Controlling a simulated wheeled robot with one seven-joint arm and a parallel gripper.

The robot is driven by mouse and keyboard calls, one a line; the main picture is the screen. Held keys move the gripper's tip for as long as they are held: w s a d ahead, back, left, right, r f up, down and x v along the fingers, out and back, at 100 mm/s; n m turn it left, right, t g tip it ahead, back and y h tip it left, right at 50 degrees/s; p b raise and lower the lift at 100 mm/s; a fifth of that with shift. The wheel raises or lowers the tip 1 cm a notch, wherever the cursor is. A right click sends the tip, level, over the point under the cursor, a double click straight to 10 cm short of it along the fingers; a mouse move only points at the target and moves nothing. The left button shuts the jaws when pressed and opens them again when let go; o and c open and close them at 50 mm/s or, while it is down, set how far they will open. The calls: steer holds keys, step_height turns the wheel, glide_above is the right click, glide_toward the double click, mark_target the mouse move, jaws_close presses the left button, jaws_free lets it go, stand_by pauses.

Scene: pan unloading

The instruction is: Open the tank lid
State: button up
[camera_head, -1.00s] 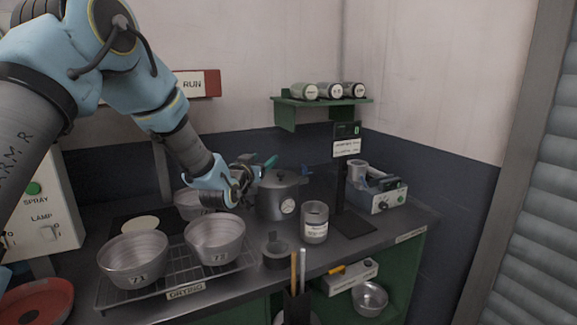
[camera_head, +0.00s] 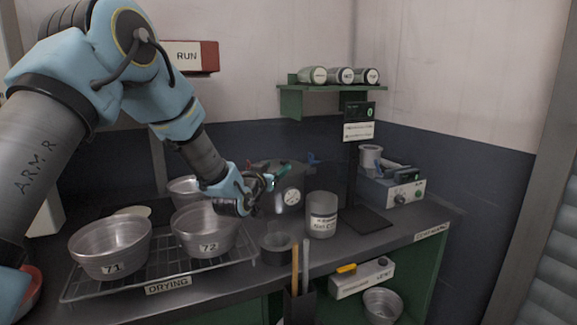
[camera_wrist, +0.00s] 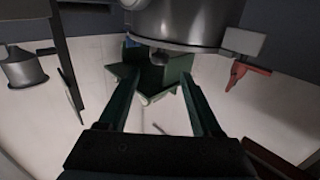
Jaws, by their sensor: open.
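The tank (camera_head: 291,198) is a dark grey metal pot with a round dial on its front, standing on the bench behind the beaker. My gripper (camera_head: 285,172) is at the tank's upper front left and hides part of it. In the wrist view the tank (camera_wrist: 190,22) appears upside down at the top, with its lid (camera_wrist: 178,46) and small dark lid knob (camera_wrist: 158,57). My gripper's two green fingers are apart, with the knob appearing just beyond and between their tips. Nothing is held, and I cannot tell whether a finger touches the knob. The lid looks seated on the tank.
Metal bowls 71 (camera_head: 110,250) and 72 (camera_head: 207,232) stand on the drying rack (camera_head: 160,272) left of the tank. A labelled beaker (camera_head: 322,216) and dark ring-like holder (camera_head: 277,249) stand in front. A display stand (camera_head: 357,165) is right. A green shelf (camera_head: 330,88) hangs above.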

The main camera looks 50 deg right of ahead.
mark_target(279, 162)
steer(key=p+x, duration=0.4)
steer(key=x, duration=0.4)
steer(key=shift+w+d+r, duration=0.1)
steer(key=shift+d+r, duration=0.05)
steer(key=shift+d, duration=0.25)
steer(key=shift+x, duration=0.95)
steer(key=shift+c, duration=0.3)
jaws_close()
